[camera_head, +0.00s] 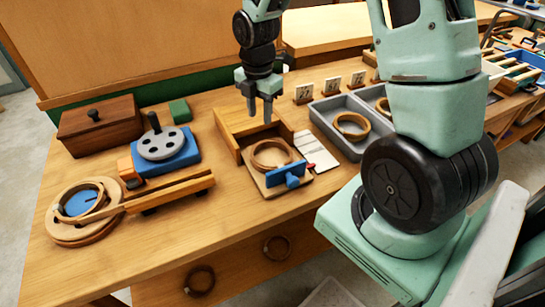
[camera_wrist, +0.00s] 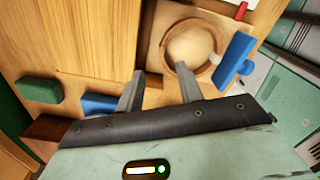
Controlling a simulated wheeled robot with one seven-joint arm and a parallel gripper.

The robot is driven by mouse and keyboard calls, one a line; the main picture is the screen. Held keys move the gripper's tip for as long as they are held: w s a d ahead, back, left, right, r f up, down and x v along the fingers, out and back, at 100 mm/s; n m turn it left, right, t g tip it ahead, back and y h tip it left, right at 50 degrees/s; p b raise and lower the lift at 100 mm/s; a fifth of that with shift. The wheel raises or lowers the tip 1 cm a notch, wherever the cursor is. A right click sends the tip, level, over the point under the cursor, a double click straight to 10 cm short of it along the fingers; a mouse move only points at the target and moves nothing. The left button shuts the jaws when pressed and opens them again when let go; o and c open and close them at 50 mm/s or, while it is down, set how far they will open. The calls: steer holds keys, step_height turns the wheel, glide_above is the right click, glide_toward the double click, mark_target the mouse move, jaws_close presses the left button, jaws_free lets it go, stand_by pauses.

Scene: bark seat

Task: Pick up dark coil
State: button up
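A brown open coil (camera_head: 256,163) lies on a small wooden fixture with a blue clamp. It also shows in the wrist view (camera_wrist: 166,47), ahead of the fingertips. Another brown coil (camera_head: 341,120) lies in the grey tray, and a third (camera_head: 66,198) rests around a blue disc at the left. I cannot tell for certain which is the dark coil. My gripper (camera_head: 259,112) is open and empty above the back of the fixture. In the wrist view its two fingers (camera_wrist: 160,76) are apart with nothing between them.
The blue clamp (camera_head: 290,174) stands at the fixture's front, and the fixture's wooden wall (camera_head: 228,135) at its left. A grey tray (camera_head: 322,117) is to the right. A dark wooden box (camera_head: 100,128) and a blue block (camera_head: 178,158) with a grey disc stand left. The front tabletop is clear.

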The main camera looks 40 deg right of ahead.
glide_above(259, 143)
steer(key=d, duration=0.1)
steer(key=f, duration=0.4)
steer(key=shift+w+f, duration=0.1)
steer(key=shift+w, duration=0.1)
steer(key=f, duration=0.4)
steer(key=shift+s+a+f, duration=0.1)
steer(key=shift+s+a, duration=0.15)
steer(key=shift+a, duration=0.15)
steer(key=shift+f, duration=0.5)
jaws_close()
